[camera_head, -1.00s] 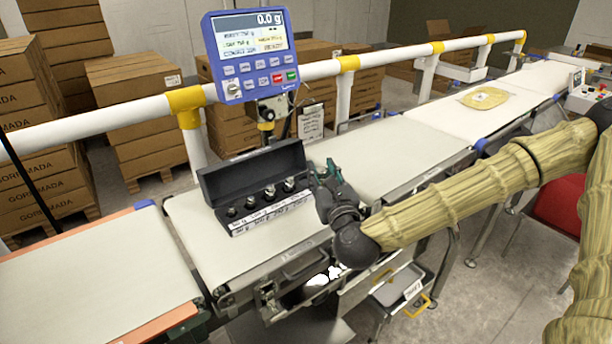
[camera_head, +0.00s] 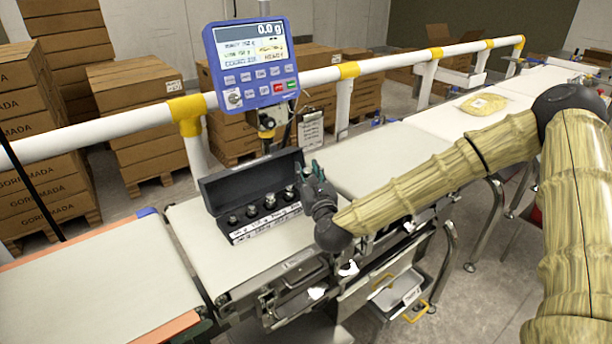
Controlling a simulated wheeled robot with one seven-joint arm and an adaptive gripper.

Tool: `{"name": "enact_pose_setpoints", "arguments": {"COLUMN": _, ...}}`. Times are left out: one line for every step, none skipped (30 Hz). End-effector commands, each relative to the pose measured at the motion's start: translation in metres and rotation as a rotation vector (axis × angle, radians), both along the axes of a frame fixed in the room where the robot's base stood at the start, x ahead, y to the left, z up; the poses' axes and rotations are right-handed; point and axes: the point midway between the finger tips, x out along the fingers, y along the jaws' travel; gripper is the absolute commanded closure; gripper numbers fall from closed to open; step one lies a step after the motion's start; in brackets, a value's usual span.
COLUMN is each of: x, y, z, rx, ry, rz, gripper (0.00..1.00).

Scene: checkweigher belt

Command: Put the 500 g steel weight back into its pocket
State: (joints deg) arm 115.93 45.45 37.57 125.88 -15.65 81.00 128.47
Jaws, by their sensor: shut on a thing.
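The black weight case (camera_head: 222,192) stands with its lid open on the white weighing belt. Several steel weights (camera_head: 251,211) stand in a row in its pockets, behind a white label strip (camera_head: 266,224) too small to read surely. My gripper (camera_head: 309,174) is at the right end of the case, close beside it or over its edge; I cannot tell if they touch. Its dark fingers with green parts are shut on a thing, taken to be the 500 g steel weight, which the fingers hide. The pocket nearest my gripper is not clearly seen.
The blue display (camera_head: 253,62) reads 0.0 g and stands behind the case. A white rail (camera_head: 130,121) with yellow joints runs along the back. A yellow bag (camera_head: 482,104) lies on the far right belt. Bare belt (camera_head: 375,158) lies right of the case.

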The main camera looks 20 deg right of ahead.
Motion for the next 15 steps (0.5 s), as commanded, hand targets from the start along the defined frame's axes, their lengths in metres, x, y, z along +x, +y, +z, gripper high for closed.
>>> {"name": "enact_pose_setpoints", "arguments": {"x": 0.0002, "y": 0.0004, "z": -0.0033, "rx": -0.002, "ry": -0.002, "rz": 0.0, "gripper": 1.0}}
{"name": "enact_pose_setpoints", "arguments": {"x": 0.0001, "y": 0.0002, "z": -0.0055, "rx": -0.001, "ry": -0.003, "rz": 0.0, "gripper": 1.0}}
{"name": "enact_pose_setpoints", "arguments": {"x": 0.0001, "y": -0.0001, "z": -0.0077, "rx": -0.001, "ry": -0.003, "rz": 0.0, "gripper": 1.0}}
{"name": "enact_pose_setpoints", "arguments": {"x": 0.0, "y": -0.0002, "z": -0.0086, "rx": 0.0, "ry": -0.004, "rz": 0.0, "gripper": 1.0}}
{"name": "enact_pose_setpoints", "arguments": {"x": -0.0001, "y": -0.0003, "z": -0.0089, "rx": 0.0, "ry": -0.004, "rz": -0.001, "gripper": 1.0}}
{"name": "enact_pose_setpoints", "arguments": {"x": -0.0001, "y": -0.0004, "z": -0.0088, "rx": 0.001, "ry": -0.004, "rz": -0.001, "gripper": 1.0}}
{"name": "enact_pose_setpoints", "arguments": {"x": -0.0001, "y": -0.0004, "z": -0.0087, "rx": 0.001, "ry": -0.004, "rz": -0.001, "gripper": 1.0}}
{"name": "enact_pose_setpoints", "arguments": {"x": -0.0001, "y": -0.0004, "z": -0.0087, "rx": 0.001, "ry": -0.004, "rz": -0.001, "gripper": 1.0}}
{"name": "enact_pose_setpoints", "arguments": {"x": -0.0001, "y": -0.0004, "z": -0.0087, "rx": 0.001, "ry": -0.004, "rz": -0.001, "gripper": 1.0}}
{"name": "enact_pose_setpoints", "arguments": {"x": -0.0001, "y": -0.0004, "z": -0.0087, "rx": 0.0, "ry": -0.004, "rz": -0.001, "gripper": 1.0}}
{"name": "enact_pose_setpoints", "arguments": {"x": -0.0001, "y": -0.0004, "z": -0.0091, "rx": 0.0, "ry": -0.004, "rz": -0.001, "gripper": 1.0}}
{"name": "enact_pose_setpoints", "arguments": {"x": -0.0001, "y": -0.0004, "z": -0.01, "rx": 0.0, "ry": -0.004, "rz": -0.001, "gripper": 1.0}}
{"name": "enact_pose_setpoints", "arguments": {"x": 0.0, "y": -0.0004, "z": -0.0109, "rx": 0.001, "ry": -0.004, "rz": -0.001, "gripper": 1.0}}
{"name": "enact_pose_setpoints", "arguments": {"x": -0.0001, "y": -0.0004, "z": -0.0116, "rx": 0.001, "ry": -0.004, "rz": -0.001, "gripper": 1.0}}
{"name": "enact_pose_setpoints", "arguments": {"x": -0.0001, "y": -0.0003, "z": -0.0122, "rx": 0.0, "ry": -0.004, "rz": -0.001, "gripper": 1.0}}
